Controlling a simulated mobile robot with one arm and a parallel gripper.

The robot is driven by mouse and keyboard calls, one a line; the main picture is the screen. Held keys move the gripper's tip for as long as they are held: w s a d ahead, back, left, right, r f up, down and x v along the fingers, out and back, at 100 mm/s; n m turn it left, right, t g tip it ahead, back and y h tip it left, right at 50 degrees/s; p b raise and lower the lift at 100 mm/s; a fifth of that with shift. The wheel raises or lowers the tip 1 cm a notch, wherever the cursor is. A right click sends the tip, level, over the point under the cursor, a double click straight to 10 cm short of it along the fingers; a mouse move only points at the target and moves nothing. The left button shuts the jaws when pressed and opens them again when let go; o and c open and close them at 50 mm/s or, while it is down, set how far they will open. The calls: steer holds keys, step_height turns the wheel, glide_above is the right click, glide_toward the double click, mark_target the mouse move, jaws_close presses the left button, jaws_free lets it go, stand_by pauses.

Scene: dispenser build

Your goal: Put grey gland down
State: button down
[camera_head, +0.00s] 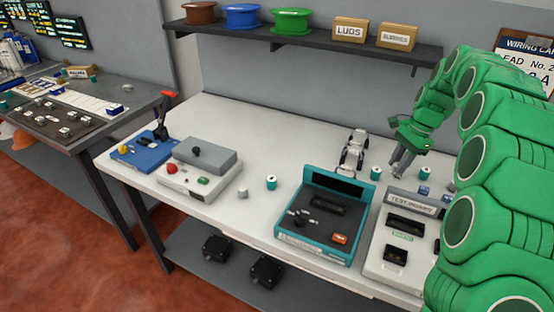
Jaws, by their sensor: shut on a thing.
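My gripper (399,168) is at the end of the green arm, pointing down over the back right of the white workbench (255,135). It is shut on the grey gland, which is too small and too close in colour to the fingers to make out clearly. The fingertips are behind the test-board unit (408,198) and right of a teal-and-white cylinder (376,173). I cannot tell how high they are above the bench. Another small grey piece (243,193) stands on the bench left of the teal tray-like fixture (312,248).
A silver two-part fitting (353,150) stands behind the teal fixture. Another teal-and-white cylinder (271,182) stands left of it. A grey control box (200,178) and blue lever unit (145,148) are at left. The back middle is clear.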

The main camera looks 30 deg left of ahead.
steer(key=s+a+r+m+t, duration=0.1)
steer(key=s+a+m, duration=0.25)
steer(key=a, duration=0.75)
steer(key=s+a+r+m+t, duration=0.1)
steer(key=s+a+m, duration=0.3)
steer(key=a, duration=0.7)
steer(key=s+a+r+m+t, duration=0.15)
steer(key=a+m, duration=0.35)
steer(key=a, duration=0.6)
steer(key=shift+y, duration=0.3)
steer(key=shift+w+a+f, duration=1.35)
steer(key=shift+w+f, duration=0.35)
steer(key=shift+w+a+f, duration=1.35)
steer(key=shift+w+f, duration=0.3)
steer(key=shift+w+a+f, duration=1.35)
steer(key=shift+w+f, duration=0.35)
steer(key=shift+w+f, duration=0.1)
steer(key=shift+f, duration=0.05)
steer(key=shift+w+a+f, duration=0.1)
steer(key=shift+a+f, duration=0.05)
steer(key=shift+f, duration=1.6)
